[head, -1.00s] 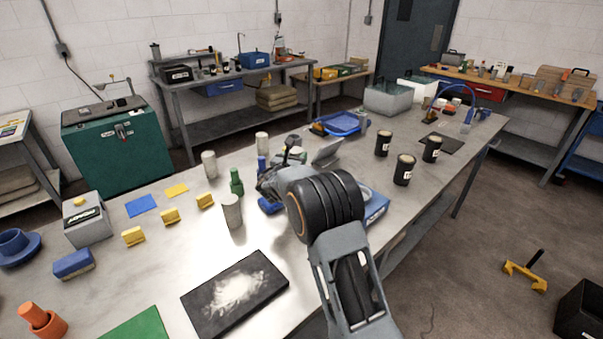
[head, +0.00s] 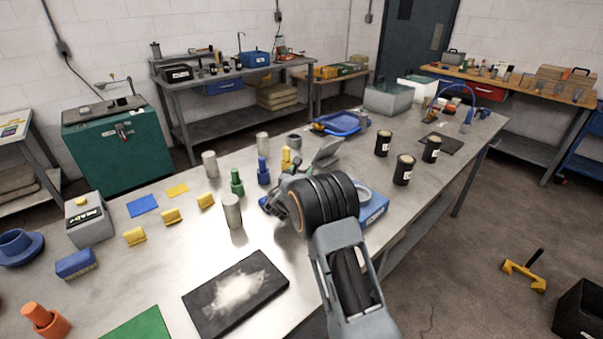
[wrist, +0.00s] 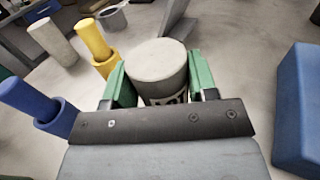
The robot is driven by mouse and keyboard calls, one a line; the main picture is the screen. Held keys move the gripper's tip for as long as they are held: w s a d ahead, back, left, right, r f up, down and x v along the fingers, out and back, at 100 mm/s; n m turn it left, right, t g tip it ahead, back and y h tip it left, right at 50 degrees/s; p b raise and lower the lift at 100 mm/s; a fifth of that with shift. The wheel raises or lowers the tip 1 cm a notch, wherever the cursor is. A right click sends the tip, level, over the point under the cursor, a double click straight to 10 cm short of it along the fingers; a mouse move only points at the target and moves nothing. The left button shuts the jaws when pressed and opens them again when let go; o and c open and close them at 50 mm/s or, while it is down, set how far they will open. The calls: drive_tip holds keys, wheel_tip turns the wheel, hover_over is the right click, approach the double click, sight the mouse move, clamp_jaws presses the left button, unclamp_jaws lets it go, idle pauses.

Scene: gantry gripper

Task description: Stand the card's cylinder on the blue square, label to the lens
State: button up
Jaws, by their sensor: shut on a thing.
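In the wrist view, my gripper (wrist: 161,82) is shut on a pale grey cylinder (wrist: 158,58), its green pads on either side. A label with dark lettering shows on the cylinder's near side, partly cut off by my gripper. The cylinder looks upright; I cannot tell whether its base touches the table. In the head view, my arm hides the held cylinder and most of the gripper. The blue square (head: 142,205) lies flat and empty on the table's left part, well left of my gripper. I cannot make out a card for certain.
A tilted grey plate (head: 327,152) is behind my gripper. Black cans (head: 403,169) stand right.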

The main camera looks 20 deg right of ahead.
drive_tip(key=o, duration=0.8)
drive_tip(key=shift+f, duration=0.15)
drive_tip(key=o, duration=0.4)
